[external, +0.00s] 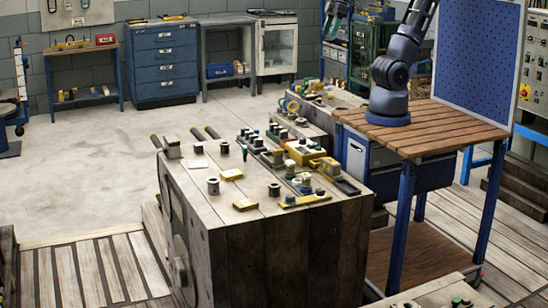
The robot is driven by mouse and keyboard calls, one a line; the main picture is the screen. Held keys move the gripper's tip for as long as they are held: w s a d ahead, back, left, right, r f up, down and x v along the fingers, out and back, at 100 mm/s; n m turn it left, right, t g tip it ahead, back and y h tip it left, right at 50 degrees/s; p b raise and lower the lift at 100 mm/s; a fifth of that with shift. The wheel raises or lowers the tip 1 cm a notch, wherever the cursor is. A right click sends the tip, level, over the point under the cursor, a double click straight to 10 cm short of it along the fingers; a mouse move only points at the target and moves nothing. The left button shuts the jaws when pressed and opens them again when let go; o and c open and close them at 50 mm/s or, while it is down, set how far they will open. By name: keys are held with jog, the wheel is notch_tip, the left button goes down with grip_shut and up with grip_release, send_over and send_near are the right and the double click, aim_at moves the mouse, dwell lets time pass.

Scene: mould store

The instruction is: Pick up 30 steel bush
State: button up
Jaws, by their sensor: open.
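Several small grey ring-like cylinders that look like steel bushes stand upright on the wooden bench block. One bush (213,186) is near the left front, another bush (274,189) is nearer the middle, and a third bush (224,147) is further back. No size marking is readable, so I cannot tell which is the 30 one. My gripper (332,28) hangs at the top edge of the view, high above and behind the bench block, apart from all the bushes. It is open, and nothing shows between its fingers.
The wooden bench block (285,235) also carries yellow pieces (325,167), a yellow bar with knobs (304,200) and flat plates, crowded toward its right and back. A slatted wooden table (430,135) bears my arm's base. The pale floor (100,180) at left is mostly clear.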

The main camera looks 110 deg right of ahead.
jog(key=w+a+m+g, duration=0.15)
jog(key=w+m, duration=0.25)
jog(key=w, duration=1.3)
jog(key=m+g, duration=0.3)
jog(key=m, duration=0.7)
send_over(213, 183)
jog(key=d, duration=0.2)
notch_tip(213, 183, down, 37)
jog(key=f, duration=1)
jog(key=shift+s+f, duration=0.1)
jog(key=shift+s, duration=0.25)
jog(key=shift+c, duration=0.2)
jog(key=c, duration=1.1)
